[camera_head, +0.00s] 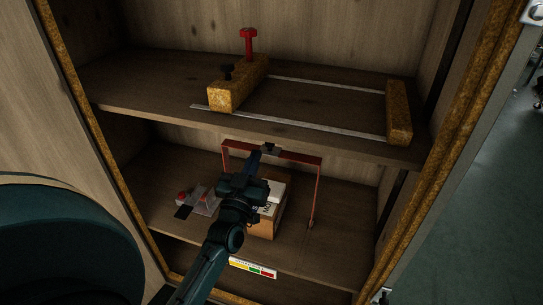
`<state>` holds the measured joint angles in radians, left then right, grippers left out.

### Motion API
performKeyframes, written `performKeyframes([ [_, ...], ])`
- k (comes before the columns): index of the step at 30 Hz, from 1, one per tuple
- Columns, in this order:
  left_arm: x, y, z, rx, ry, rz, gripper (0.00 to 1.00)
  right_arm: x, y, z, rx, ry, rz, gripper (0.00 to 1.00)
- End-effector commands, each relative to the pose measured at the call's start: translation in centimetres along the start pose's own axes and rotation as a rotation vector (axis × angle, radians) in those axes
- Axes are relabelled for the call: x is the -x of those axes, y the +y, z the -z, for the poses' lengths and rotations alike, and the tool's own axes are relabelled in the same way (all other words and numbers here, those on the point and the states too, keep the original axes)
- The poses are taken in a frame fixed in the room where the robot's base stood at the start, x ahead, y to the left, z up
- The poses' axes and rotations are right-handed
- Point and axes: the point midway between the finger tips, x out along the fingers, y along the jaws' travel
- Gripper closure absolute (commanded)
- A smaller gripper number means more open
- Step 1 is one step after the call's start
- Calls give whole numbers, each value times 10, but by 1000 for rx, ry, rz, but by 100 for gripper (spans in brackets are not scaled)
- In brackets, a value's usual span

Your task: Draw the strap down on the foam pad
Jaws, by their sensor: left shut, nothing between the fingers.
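A red strap (300,156) stands as an upside-down U over a brown box (265,228) on the lower shelf. A small dark piece sits at the middle of its top. A white block with dark lettering (277,191), perhaps the foam pad, lies on the box, partly hidden by my arm. My left gripper (262,151) is shut and empty, its tips close to the dark piece at the strap's top. I cannot tell whether they touch. The strap's right leg reaches down beside the box; the lower left leg is hidden behind my arm. My right gripper is out of view.
A grey device with a red knob (202,198) stands left of the box. A yellow, green and red label (253,268) is in front. The upper shelf (150,78) overhangs with two cork-like blocks, metal rails and a red knob (248,42). The lower shelf is clear at right.

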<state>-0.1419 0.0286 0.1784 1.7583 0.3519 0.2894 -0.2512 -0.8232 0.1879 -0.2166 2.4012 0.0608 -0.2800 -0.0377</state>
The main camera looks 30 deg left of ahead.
Motion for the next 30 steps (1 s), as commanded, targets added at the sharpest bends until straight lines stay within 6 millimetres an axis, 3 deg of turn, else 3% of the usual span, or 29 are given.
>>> performKeyframes([
  [14, -96, 0, 1, 1, 1, -1, 100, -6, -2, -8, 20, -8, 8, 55],
  [15, -88, 0, -13, -1, -8, -3, 100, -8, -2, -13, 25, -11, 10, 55],
  [21, -80, 0, -33, -1, -4, -3, 100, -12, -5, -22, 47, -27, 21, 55],
  [30, -78, 1, -38, 0, -3, -2, 100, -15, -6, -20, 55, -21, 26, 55],
])
